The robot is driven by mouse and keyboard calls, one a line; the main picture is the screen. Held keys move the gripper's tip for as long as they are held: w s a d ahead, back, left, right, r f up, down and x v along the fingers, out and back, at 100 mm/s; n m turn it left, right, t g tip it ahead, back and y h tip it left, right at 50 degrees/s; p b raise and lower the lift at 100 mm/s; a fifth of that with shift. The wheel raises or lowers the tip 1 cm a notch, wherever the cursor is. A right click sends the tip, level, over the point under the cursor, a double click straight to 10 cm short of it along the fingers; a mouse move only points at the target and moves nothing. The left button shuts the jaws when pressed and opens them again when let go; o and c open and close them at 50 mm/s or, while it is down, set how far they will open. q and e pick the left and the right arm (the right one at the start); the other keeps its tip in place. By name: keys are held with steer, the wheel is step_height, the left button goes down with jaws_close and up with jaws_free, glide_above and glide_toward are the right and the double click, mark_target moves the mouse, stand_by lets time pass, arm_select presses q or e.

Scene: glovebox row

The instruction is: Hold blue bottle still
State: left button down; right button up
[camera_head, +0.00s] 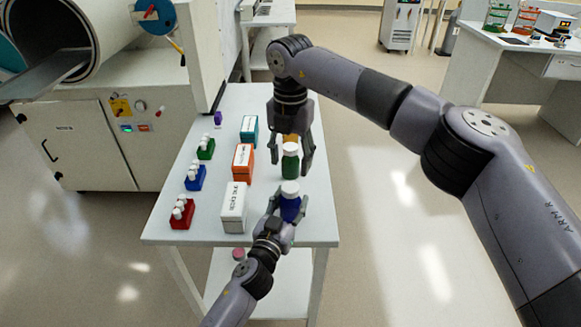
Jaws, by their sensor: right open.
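The blue bottle (290,208) with a white cap stands upright near the front right of the white table. My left gripper (287,203) comes up from below, with its fingers closed on both sides of the blue bottle and hiding part of it. A green bottle (290,166) with a white cap stands just behind. My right gripper (291,160) reaches down from above, open, with its fingers apart on either side of the green bottle.
The white table (178,222) also bears a white box (234,207), an orange box (243,162) and a teal box (249,131). Red (182,213), blue (195,178) and green (205,149) vial racks line its left side. The glovebox cabinet (75,150) stands at left.

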mark_target(291, 187)
steer(key=m, duration=0.9)
steer(key=shift+f, duration=0.6)
step_height(291, 187, down, 7)
steer(key=shift+r, duration=0.1)
